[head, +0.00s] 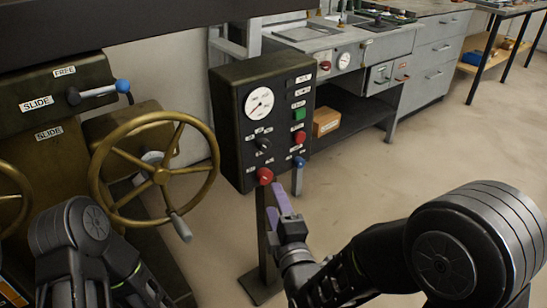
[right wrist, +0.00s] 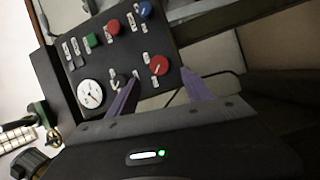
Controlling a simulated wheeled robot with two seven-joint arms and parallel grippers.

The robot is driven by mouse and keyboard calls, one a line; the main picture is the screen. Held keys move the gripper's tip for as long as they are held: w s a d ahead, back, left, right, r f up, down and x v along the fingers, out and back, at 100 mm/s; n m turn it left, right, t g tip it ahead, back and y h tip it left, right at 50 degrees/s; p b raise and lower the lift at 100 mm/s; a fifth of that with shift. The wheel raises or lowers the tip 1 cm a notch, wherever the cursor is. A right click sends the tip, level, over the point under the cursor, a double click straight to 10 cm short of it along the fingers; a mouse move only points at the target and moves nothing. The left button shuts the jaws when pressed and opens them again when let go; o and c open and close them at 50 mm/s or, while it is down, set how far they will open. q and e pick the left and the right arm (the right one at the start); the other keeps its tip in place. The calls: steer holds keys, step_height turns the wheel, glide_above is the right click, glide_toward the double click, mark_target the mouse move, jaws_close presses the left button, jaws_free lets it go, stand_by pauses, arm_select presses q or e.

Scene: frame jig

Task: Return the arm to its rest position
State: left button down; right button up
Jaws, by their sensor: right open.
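My right arm (head: 440,255) reaches in from the lower right of the head view. Its gripper (head: 274,198) has purple fingers and is just below and right of a red knob (head: 264,175) on the control panel (head: 228,112). In the right wrist view, the gripper (right wrist: 158,82) is open, its fingers apart with nothing seen held. The red knob (right wrist: 159,65) shows beyond the gap between them; I cannot tell whether they touch it. My left arm (head: 75,235) is at the lower left of the head view, and its gripper is not visible.
A brass handwheel (head: 161,176) and a blue-tipped lever (head: 123,86) stand left of the panel. A grey workbench (head: 440,52) runs behind. A cardboard box (head: 326,122) sits on its low shelf. Open floor (head: 430,145) lies to the right.

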steer(key=s+a+f+m+g, duration=0.1)
steer(key=s+f+m+g, duration=0.25)
steer(key=f+m, duration=0.45)
steer(key=s+a+f+m+g, duration=0.1)
steer(key=s+f+m+g, duration=0.3)
steer(key=f, duration=0.8)
steer(key=s+d+f+m+g, duration=0.4)
steer(key=s+d+f+m, duration=0.1)
steer(key=s+f, duration=0.35)
steer(key=s+d+f+m+g, duration=0.4)
steer(key=s+f+g, duration=0.1)
steer(key=s+f, duration=0.35)
arm_select(q)
step_height(320, 180, up, 29)
steer(key=s+d+p, duration=0.1)
steer(key=p, duration=2.7)
steer(key=shift+s+d+f+p, duration=0.15)
steer(key=shift+s+d+p, duration=0.2)
steer(key=shift+s+d, duration=0.05)
arm_select(e)
step_height(320, 180, up, 28)
steer(key=a, duration=0.1)
steer(key=shift+s, duration=0.4)
steer(key=shift+f, duration=0.15)
